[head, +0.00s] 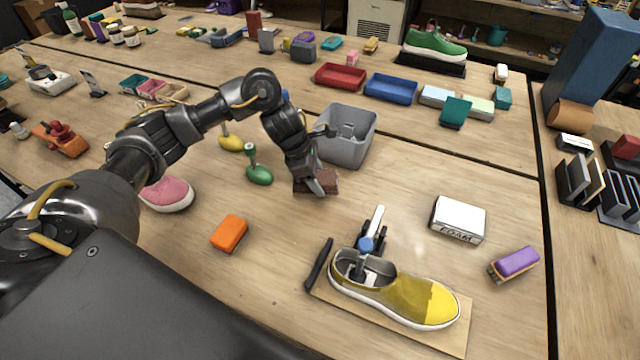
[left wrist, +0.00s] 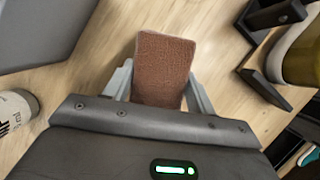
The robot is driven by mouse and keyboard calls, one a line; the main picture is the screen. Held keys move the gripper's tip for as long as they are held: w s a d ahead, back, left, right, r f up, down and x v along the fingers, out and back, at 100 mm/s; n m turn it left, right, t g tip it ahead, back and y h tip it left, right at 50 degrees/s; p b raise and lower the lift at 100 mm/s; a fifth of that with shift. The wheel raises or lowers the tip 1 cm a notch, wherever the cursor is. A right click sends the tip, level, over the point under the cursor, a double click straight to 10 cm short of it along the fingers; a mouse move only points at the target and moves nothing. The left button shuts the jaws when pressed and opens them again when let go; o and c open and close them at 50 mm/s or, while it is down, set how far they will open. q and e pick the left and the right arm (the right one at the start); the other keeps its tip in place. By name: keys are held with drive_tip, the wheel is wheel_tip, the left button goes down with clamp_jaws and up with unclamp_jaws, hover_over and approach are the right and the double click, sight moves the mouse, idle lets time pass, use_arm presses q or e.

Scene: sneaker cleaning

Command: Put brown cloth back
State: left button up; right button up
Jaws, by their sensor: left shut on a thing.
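The brown cloth (head: 325,181) is a small folded block just in front of the grey bin in the head view. In the left wrist view the brown cloth (left wrist: 162,66) sits between the two fingers. My left gripper (head: 318,186) is shut on it, at or just above the table; I cannot tell if the cloth touches the wood. It also shows in the left wrist view (left wrist: 160,85). My right gripper is not in view.
The grey bin (head: 345,138) stands right behind the cloth. A yellow shoe (head: 410,297) on a board is at the front right. An orange block (head: 229,233), a green-handled brush (head: 258,174), a white box (head: 458,218) and a purple brush (head: 514,263) lie around.

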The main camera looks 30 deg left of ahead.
use_arm(q)
drive_tip(key=shift+w+f, duration=0.65)
drive_tip(key=shift+f, duration=0.05)
drive_tip(key=shift+f+p, duration=0.35)
drive_tip(key=shift+f, duration=1.2)
drive_tip(key=shift+f, duration=0.15)
drive_tip(key=o, duration=0.9)
drive_tip(key=shift+w+a+r, duration=0.1)
drive_tip(key=shift+a+r, duration=0.05)
drive_tip(key=shift+r, duration=0.3)
drive_tip(key=v, duration=1.1)
drive_tip(key=shift+r+b, duration=0.2)
drive_tip(key=shift+b, duration=0.15)
